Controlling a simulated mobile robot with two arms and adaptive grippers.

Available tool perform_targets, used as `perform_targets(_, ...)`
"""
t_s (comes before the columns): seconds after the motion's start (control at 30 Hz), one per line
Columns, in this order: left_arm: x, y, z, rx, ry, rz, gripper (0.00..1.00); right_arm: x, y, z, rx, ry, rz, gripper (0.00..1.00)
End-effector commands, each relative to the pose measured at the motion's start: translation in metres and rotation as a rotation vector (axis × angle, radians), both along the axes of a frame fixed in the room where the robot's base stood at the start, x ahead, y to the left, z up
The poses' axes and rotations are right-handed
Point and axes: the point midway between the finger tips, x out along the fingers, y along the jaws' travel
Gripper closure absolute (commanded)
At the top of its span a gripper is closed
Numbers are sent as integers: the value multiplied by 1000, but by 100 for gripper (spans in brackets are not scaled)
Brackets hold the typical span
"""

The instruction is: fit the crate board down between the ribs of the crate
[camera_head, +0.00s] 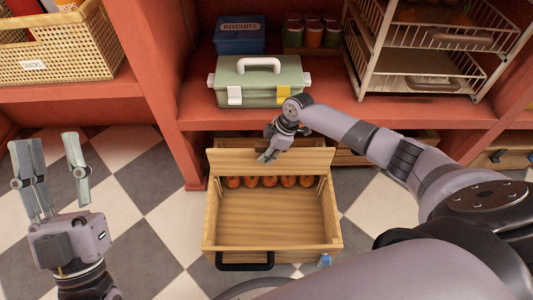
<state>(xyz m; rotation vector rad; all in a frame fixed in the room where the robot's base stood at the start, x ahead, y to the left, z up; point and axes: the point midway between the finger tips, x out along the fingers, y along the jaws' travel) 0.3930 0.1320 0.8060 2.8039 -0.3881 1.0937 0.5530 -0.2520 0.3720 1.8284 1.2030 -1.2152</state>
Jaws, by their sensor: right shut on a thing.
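The wooden crate (270,222) stands on the tiled floor, open at the top, with a black handle (245,262) at its near side. The crate board (230,162), a long light wooden plank, is across the crate's far end, spanning about its width. A row of several orange round items (268,182) shows below the board. My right gripper (268,155) is shut on the board's upper edge near its middle. Whether the board's ends sit between the ribs cannot be told. My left gripper (52,150) is open and empty, left of the crate.
A red shelf (190,112) rises behind the crate, holding a green toolbox (262,80), a blue biscuits tin (240,36), several jars (313,34) and a white wire rack (420,65). A wicker basket (55,50) is upper left. Floor left of the crate is clear.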

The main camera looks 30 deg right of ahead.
Motion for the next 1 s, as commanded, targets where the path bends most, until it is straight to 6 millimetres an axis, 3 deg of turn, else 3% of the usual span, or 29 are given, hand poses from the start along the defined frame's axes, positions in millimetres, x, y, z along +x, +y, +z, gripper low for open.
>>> perform_targets(1.0,-19,3,17,-41,-134,-7,60,1,0,-8,1,-1,0,100)
